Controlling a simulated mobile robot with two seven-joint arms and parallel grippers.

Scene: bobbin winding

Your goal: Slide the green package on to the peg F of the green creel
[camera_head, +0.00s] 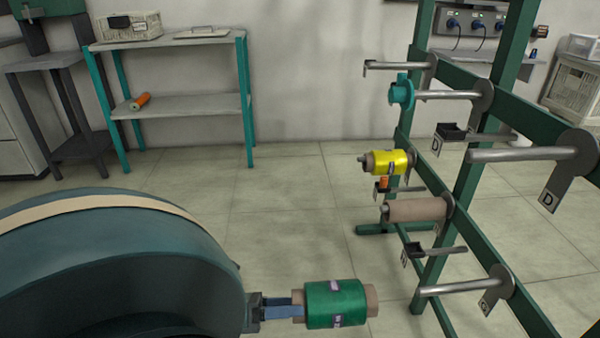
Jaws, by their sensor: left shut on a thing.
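The green package (336,304) is a green-wound bobbin with a tan core that shows at both ends. It lies roughly level in the air at the bottom centre. My left gripper (298,306) comes in from the left and is shut on the core's left end. The green creel (465,165) stands at the right with several bare metal pegs pointing left. Peg F cannot be told for sure, as some labels are too small to read. A bare lower peg (455,287) is to the right of the package, apart from it. My right gripper is not in view.
Other creel pegs carry a yellow package (386,162), a bare brown core (416,209) and a teal piece (402,92). A shelf (185,105) with an orange bobbin (140,101) stands at the back left. The floor (290,215) between shelf and creel is clear.

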